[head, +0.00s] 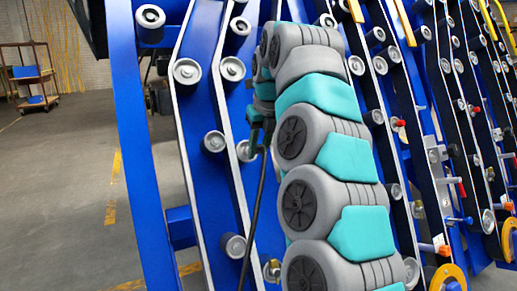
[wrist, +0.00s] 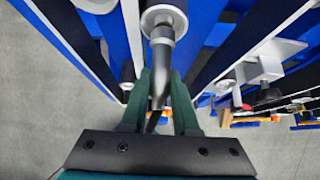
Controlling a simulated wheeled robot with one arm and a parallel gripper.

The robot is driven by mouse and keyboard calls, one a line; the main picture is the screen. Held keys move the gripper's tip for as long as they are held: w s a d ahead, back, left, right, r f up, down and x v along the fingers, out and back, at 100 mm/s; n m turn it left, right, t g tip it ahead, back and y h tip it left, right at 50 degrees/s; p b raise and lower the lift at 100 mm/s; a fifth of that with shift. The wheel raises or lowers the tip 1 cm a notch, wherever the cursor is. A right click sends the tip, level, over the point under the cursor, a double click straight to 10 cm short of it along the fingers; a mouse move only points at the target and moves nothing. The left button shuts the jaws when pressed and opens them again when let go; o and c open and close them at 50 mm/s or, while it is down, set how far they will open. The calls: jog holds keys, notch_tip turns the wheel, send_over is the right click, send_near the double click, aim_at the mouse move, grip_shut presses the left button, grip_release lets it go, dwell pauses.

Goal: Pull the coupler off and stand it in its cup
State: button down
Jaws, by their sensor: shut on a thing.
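The coupler (wrist: 161,55) is a grey metal sleeve with a dark, tapered rear end, seen in the middle of the wrist view. Its front end meets a pale round fitting (wrist: 163,17) on the blue chassis; I cannot tell whether it is still locked on. My gripper (wrist: 161,80) has its two green fingers on either side of the coupler's rear and is shut on it. In the head view my gripper (head: 256,132) is partly hidden behind my arm, and a black hose (head: 257,205) hangs down from it. I cannot make out the cup.
Blue chassis rails (head: 150,170) with several grey rollers stand close around my arm. Small coloured handles and an orange ring (head: 450,278) are at the right. A shelf cart (head: 32,78) stands far left. The grey floor (head: 60,200) at the left is clear.

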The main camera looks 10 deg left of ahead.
jog(key=shift+s+d, duration=0.1)
dwell(0.4)
jog(key=shift+s+d+r+b, duration=0.65)
jog(key=shift+s+d+r, duration=0.25)
jog(key=shift+s, duration=0.2)
